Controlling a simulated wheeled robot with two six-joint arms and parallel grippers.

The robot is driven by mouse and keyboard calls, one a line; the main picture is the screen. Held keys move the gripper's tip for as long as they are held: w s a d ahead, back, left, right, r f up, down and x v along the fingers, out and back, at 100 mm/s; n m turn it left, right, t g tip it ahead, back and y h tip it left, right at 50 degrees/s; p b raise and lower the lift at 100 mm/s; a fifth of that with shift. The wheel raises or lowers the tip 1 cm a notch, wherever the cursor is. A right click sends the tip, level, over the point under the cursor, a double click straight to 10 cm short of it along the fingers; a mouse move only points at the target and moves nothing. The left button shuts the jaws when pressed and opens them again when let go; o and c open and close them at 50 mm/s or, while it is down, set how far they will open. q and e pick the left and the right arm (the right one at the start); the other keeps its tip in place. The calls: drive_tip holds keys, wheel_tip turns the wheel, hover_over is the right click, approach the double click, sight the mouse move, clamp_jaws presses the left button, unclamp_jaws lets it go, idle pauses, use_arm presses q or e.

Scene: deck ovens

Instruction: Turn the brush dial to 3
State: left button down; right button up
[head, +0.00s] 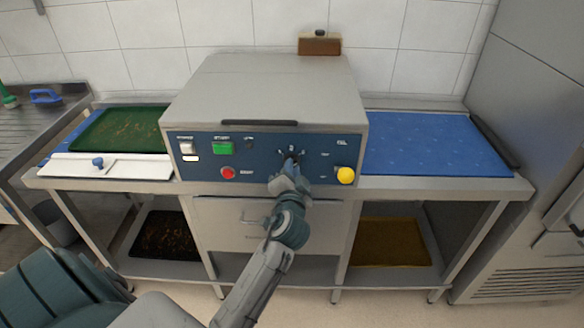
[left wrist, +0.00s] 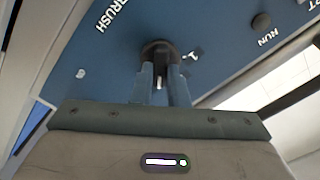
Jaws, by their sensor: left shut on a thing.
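The brush dial (left wrist: 158,48) is a dark round knob on the blue front panel, beside the word BRUSH in the left wrist view. In the head view the dial (head: 291,154) is mostly hidden by my gripper. My left gripper (head: 290,167) is at the panel. In the left wrist view its two fingers (left wrist: 163,78) are shut on the dial, one on each side. A light mark shows between the fingers, but I cannot tell which number the dial points to. My right gripper is not in view.
The panel (head: 258,168) also has a green switch (head: 222,147), a red button (head: 228,172) and a yellow knob (head: 346,175). A green tray (head: 120,130) lies left of the machine, and a blue surface (head: 430,140) lies right. A brown block stands behind it.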

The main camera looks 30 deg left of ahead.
use_arm(q)
drive_tip(key=shift+f, duration=0.1)
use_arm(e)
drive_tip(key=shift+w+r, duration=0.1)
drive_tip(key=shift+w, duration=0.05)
use_arm(q)
drive_tip(key=c, duration=1.4)
unclamp_jaws()
drive_tip(key=shift+c, duration=0.2)
